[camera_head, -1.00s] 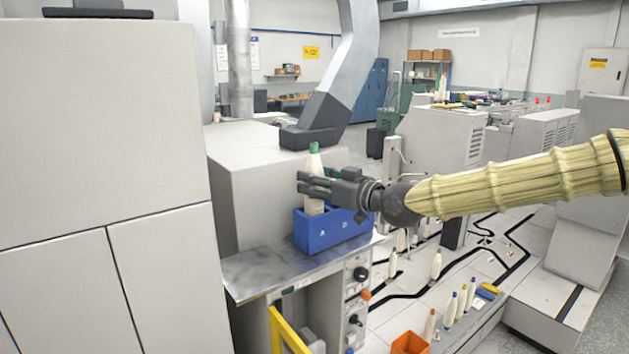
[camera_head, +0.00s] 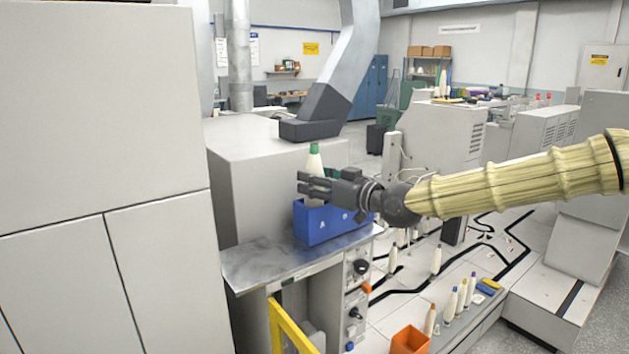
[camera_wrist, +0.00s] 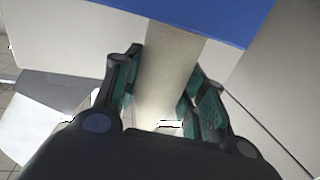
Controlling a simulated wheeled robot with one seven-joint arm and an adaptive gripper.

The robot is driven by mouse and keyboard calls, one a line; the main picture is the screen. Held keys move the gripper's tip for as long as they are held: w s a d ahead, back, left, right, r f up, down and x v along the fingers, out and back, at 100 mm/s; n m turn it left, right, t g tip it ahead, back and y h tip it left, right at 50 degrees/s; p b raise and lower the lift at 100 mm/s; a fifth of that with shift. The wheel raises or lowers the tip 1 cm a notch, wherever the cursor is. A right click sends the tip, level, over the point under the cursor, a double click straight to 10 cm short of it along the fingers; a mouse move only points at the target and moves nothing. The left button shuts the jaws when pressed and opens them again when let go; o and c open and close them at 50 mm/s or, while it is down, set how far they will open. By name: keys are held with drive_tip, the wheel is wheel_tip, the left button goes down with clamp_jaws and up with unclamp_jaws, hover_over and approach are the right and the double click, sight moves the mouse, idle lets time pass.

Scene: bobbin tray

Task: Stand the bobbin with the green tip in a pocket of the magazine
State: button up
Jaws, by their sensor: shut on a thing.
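The bobbin with the green tip (camera_head: 314,163) is cream and stands about upright in my gripper (camera_head: 314,188). My gripper is shut around its body, with the green tip above the fingers. In the wrist view the bobbin (camera_wrist: 168,85) runs between the two fingers (camera_wrist: 160,95) to the blue magazine edge (camera_wrist: 205,14).
The metal shelf (camera_head: 255,266) has free room left of the magazine. A grey machine housing (camera_head: 240,175) stands close behind. An orange bin (camera_head: 410,340) and several other bobbins (camera_head: 460,297) stand lower right.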

drive_tip(key=shift+f, duration=0.45)
idle(0.4)
drive_tip(key=o, duration=1.1)
drive_tip(key=shift+o, duration=0.2)
drive_tip(key=shift+d, duration=0.1)
